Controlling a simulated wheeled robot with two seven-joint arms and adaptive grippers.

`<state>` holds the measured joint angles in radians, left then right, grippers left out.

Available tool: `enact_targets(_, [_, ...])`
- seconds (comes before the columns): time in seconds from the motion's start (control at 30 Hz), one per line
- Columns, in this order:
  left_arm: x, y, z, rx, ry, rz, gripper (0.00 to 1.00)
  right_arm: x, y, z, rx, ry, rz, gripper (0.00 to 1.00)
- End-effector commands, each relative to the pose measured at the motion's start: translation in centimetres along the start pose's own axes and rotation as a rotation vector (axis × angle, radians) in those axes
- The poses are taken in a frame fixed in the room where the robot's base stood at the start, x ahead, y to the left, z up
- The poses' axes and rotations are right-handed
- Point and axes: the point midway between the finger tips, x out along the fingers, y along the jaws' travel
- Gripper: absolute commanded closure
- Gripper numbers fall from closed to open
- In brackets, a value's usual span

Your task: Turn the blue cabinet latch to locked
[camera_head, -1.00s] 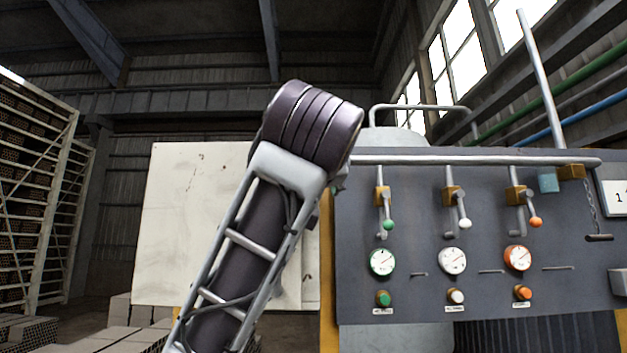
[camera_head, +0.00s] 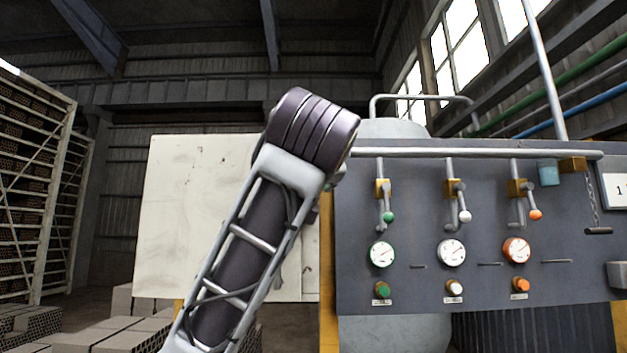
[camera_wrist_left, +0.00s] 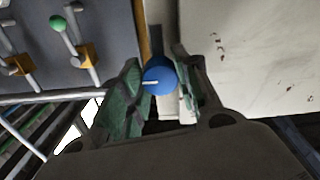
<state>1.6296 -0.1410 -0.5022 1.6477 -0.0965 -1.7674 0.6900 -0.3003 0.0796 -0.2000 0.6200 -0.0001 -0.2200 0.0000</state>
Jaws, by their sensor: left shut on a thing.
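The blue cabinet latch (camera_wrist_left: 158,75) is a round blue knob with a short white line, which lies nearly level in the left wrist view. It sits by the edge between the dark panel and the pale board. My left gripper (camera_wrist_left: 157,92) has its green-padded fingers on either side of the knob and is shut on it. In the head view my left arm rises from the bottom, and its links hide the latch and the gripper. My right gripper is not in view.
The grey control panel (camera_head: 410,220) carries several levers, gauges and buttons to the right of my arm. A pale board (camera_head: 190,210) stands behind the arm. A rail (camera_head: 480,153) runs along the panel's top. Brick racks (camera_head: 30,190) stand at the left.

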Motion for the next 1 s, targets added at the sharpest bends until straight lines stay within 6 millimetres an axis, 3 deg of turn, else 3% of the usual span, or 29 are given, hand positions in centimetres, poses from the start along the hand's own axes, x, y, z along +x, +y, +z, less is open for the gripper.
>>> enact_targets(0.47, [0.0, 0.0, 0.0, 0.060, 0.001, -0.001, 0.92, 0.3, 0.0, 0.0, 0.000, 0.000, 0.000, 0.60])
enact_targets(1.0, [-0.1, 0.0, 0.0, 0.409, 0.003, 0.000, 0.92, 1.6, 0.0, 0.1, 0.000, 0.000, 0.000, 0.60])
